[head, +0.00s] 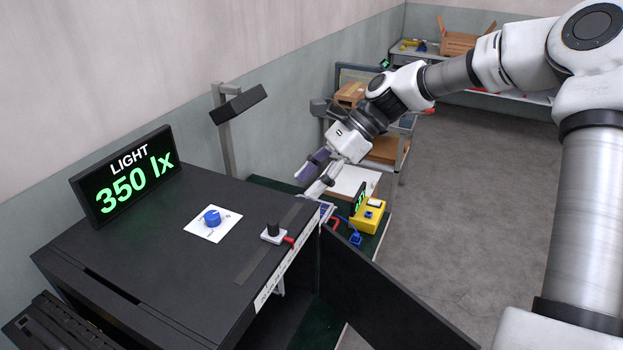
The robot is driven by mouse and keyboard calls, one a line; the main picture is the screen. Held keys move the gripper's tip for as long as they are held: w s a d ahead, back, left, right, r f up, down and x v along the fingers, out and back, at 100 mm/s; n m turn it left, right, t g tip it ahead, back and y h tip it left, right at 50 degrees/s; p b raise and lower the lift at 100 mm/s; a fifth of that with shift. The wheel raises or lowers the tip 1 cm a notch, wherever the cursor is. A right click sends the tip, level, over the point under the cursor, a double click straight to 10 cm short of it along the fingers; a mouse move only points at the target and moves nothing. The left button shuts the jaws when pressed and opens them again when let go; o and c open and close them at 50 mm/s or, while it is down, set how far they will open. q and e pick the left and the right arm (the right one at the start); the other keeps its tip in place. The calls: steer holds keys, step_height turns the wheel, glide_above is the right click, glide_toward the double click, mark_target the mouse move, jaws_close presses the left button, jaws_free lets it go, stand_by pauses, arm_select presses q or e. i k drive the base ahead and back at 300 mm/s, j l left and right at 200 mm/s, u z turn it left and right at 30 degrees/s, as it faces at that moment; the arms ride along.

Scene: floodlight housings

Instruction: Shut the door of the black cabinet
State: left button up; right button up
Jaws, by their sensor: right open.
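The black cabinet (150,262) fills the lower left of the head view. Its black door (385,297) stands wide open, reaching from the cabinet's far front corner toward the bottom right. Part of the dark interior shows between door and cabinet, and the door's near end runs to the bottom edge of the view. My right gripper (310,181) is open and appears empty, near the cabinet's far corner and the door's hinge side. I cannot tell whether it touches anything. My left gripper is out of view.
A yellow box (368,216) stands beyond the door. Grey floor (450,200) to the right is clear.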

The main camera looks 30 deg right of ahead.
mark_target(387, 314)
steer(key=k, duration=1)
